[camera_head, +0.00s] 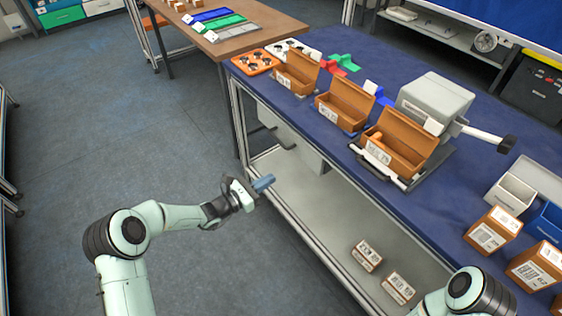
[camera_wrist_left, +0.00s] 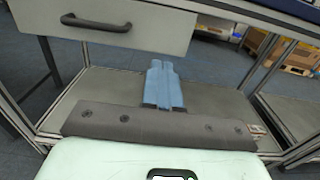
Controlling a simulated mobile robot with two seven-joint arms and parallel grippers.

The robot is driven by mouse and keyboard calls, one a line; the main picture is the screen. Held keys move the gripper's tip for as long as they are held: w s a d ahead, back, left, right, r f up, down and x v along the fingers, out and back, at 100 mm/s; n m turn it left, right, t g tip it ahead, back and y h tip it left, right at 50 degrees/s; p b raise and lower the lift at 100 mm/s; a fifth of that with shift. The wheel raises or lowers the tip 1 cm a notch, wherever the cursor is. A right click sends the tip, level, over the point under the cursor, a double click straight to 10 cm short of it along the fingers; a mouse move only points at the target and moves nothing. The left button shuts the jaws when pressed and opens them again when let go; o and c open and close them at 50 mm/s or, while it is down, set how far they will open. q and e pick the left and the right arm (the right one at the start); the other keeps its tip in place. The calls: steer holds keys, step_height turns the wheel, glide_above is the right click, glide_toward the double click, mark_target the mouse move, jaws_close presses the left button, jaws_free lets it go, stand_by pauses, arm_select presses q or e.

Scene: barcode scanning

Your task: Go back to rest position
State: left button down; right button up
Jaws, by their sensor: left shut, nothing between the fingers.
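My left gripper (camera_head: 264,183) is shut and empty, held out beside the front edge of the blue workbench (camera_head: 290,115). Its blue fingers also show closed together in the left wrist view (camera_wrist_left: 164,86), in front of the bench's lower shelf and below a drawer (camera_wrist_left: 110,25). My right arm (camera_head: 470,292) shows only in part at the bottom right of the head view. Its gripper is out of view.
Open brown boxes (camera_head: 342,104) stand along the bench edge near a grey machine (camera_head: 434,103) with a handle. Closed cartons (camera_head: 493,230) stand at the right. Smaller boxes (camera_head: 367,256) sit on the lower shelf (camera_head: 290,200). The floor (camera_head: 110,120) at left is clear.

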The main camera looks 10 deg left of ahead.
arm_select(q)
steer(key=s+d+f+m+g+y+p, duration=0.1)
steer(key=s+d+f+m+g+p, duration=0.15)
steer(key=s+f+g, duration=0.4)
steer(key=s+d+f+m+g+y+p, duration=0.15)
steer(key=s+f+m, duration=0.25)
steer(key=s, duration=0.5)
steer(key=s+d+f+m+g+p, duration=0.3)
steer(key=s+f+g, duration=0.2)
steer(key=s, duration=0.3)
steer(key=s+a+m+y+p, duration=0.1)
steer(key=s+m+y+p, duration=0.1)
steer(key=s+m, duration=0.5)
steer(key=s+a+r+m+g+y+p, duration=0.1)
steer(key=s+a+m+y+p, duration=0.1)
steer(key=s+m, duration=0.5)
steer(key=shift+s+a+g+y+p, duration=0.15)
steer(key=shift+s+g+y+p, duration=0.15)
steer(key=shift+s+y+p, duration=0.75)
arm_select(e)
step_height(320, 180, up, 12)
steer(key=shift+w+r+g, duration=0.2)
steer(key=shift+r+g, duration=0.05)
steer(key=shift+g, duration=0.05)
arm_select(q)
steer(key=shift+s, duration=0.15)
